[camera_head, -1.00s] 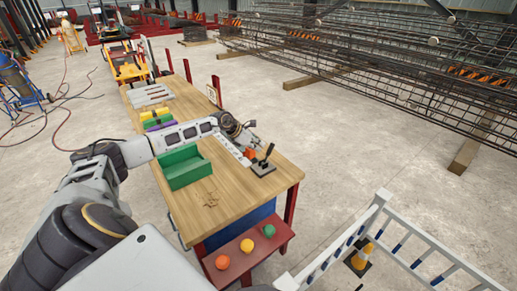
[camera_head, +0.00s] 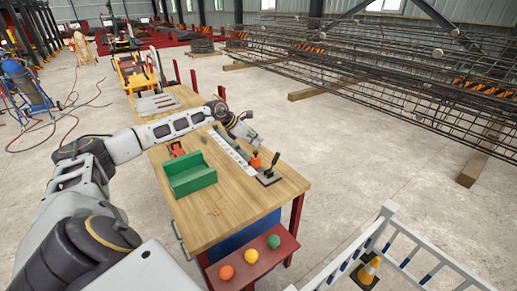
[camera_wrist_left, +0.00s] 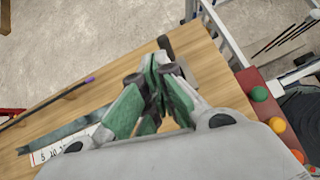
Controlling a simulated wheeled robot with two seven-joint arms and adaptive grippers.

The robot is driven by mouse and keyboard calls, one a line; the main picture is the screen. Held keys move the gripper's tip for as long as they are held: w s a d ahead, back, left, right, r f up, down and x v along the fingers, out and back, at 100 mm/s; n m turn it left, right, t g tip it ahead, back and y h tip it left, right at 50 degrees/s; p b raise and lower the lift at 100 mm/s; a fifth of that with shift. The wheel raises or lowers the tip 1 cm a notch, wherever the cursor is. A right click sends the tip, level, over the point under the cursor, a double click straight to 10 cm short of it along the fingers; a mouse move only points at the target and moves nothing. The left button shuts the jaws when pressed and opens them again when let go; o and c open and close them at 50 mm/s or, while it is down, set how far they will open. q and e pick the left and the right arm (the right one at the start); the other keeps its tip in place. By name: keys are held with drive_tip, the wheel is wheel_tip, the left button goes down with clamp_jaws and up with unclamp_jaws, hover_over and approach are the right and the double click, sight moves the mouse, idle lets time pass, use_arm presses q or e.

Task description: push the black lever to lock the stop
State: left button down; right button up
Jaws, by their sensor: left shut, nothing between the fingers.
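The black lever (camera_head: 275,161) stands tilted on a flat grey base (camera_head: 268,179) near the right edge of the wooden workbench. An orange part (camera_head: 255,160) stands just behind it, at the end of a white ruled strip (camera_head: 228,147). My left gripper (camera_head: 254,139) is above the bench's far right edge, behind the lever and apart from it in the head view. In the left wrist view its green-padded fingers (camera_wrist_left: 155,85) are together and empty. A dark bar-like part (camera_wrist_left: 165,46) shows just past the fingertips; I cannot tell if it is the lever. My right gripper is out of view.
A green open box (camera_head: 190,178) and a red clamp-like part (camera_head: 176,149) sit on the bench (camera_head: 230,211). A red shelf (camera_head: 240,283) with several coloured balls fronts it. A white railing (camera_head: 388,222) stands at the right.

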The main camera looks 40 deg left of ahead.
use_arm(q)
drive_tip(key=shift+s+a+r, duration=0.1)
drive_tip(key=shift+s+r, duration=0.05)
drive_tip(key=shift+r, duration=0.4)
drive_tip(key=shift+s+a+r, duration=0.1)
drive_tip(key=shift+r, duration=0.45)
